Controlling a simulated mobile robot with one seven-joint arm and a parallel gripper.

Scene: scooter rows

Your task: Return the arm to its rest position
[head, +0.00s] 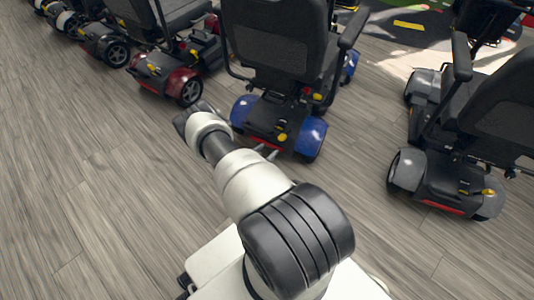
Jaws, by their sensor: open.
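My arm (248,181) reaches up and left from the bottom of the head view, its white and black links bent at a dark joint near the blue scooter. The rest of my gripper is hidden behind the arm. I cannot tell whether the tips touch the scooter.
A blue scooter (308,133) stands straight ahead, its black seat (275,40) towards me. A grey scooter (447,182) stands at right, a red one (166,77) at left, with more in a row at far left. Wood-look floor (90,190) is clear at left and lower right.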

